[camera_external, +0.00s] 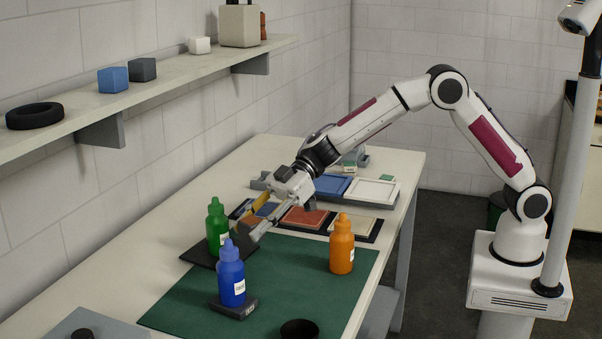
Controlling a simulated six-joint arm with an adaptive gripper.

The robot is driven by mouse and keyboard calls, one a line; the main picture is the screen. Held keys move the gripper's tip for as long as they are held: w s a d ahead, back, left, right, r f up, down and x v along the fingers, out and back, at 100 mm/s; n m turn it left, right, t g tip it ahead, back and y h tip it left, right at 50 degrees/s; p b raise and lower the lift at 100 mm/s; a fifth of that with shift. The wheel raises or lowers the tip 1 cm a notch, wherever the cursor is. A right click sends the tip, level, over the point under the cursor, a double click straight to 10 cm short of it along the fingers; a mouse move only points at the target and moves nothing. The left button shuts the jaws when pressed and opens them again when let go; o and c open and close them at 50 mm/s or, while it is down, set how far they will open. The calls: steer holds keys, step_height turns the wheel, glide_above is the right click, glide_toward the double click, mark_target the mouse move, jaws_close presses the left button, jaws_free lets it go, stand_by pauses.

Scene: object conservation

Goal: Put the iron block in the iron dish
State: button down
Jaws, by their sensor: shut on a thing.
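Which dish is the iron one I cannot tell. Shallow coloured dishes lie behind the green mat: a red one (303,217), a cream one (352,225), a blue one (333,185) and a white one (374,191). My gripper partly hides another at their left.
A green bottle (217,226) stands on a dark plate (203,254). A blue bottle (231,276) stands on a dark labelled base (235,307). An orange bottle (342,246) stands at the green mat's (195,305) right. The mat's middle is clear. A wall shelf (170,82) holds blocks and a ring.

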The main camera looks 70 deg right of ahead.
steer(key=s+a+r+n+g, duration=0.1)
steer(key=s+a+n+g, duration=0.3)
steer(key=s+a, duration=1.2)
steer(key=shift+s+g+y, duration=0.4)
steer(key=shift+s, duration=0.25)
steer(key=shift+f, duration=0.1)
glide_above(300, 336)
step_height(300, 336, down, 6)
steer(key=shift+s+a, duration=0.15)
steer(key=shift+a, duration=0.25)
steer(key=shift+f, duration=1.9)
steer(key=shift+f, duration=0.15)
steer(key=c, duration=1.5)
jaws_free()
steer(key=shift+f, duration=0.15)
